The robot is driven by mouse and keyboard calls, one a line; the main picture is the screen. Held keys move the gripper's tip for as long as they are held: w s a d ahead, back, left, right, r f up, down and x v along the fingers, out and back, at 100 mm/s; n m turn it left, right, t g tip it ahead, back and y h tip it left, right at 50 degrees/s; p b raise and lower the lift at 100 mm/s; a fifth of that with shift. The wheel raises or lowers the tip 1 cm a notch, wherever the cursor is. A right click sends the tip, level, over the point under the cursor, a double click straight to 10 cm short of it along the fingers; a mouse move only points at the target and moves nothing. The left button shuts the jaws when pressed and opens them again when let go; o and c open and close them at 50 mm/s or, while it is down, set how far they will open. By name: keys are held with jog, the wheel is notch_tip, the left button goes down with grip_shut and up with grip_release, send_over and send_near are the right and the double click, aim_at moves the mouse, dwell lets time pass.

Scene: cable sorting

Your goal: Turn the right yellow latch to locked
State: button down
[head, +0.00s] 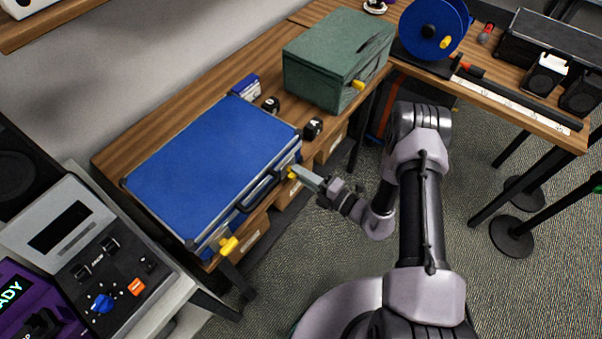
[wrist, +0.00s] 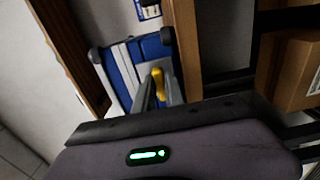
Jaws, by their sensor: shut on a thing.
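A blue case (head: 210,160) with a dark handle lies closed on the wooden table in the head view; its blue side shows in the wrist view (wrist: 120,75). The right yellow latch (head: 291,174) is on the case's front side near its right end. The left yellow latch (head: 229,245) sticks out near the left end. My gripper (head: 300,175) reaches in from the right and is shut on the right yellow latch. In the wrist view, the yellow latch (wrist: 157,80) shows between my gripper's fingers (wrist: 160,94), which partly hide it.
A green box (head: 325,60) with a yellow latch stands behind the case. Small black blocks (head: 312,127) lie by the case's right end. A blue spool (head: 433,28) stands on the other table. Cardboard boxes (head: 255,235) sit below the table. A control panel (head: 95,250) is at the left.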

dwell(0.3)
jog(key=c, duration=1.4)
grip_release()
jog(key=p+v, duration=0.2)
jog(key=v, duration=1.5)
jog(key=shift+s+d+p, duration=0.2)
jog(key=shift+p, duration=0.2)
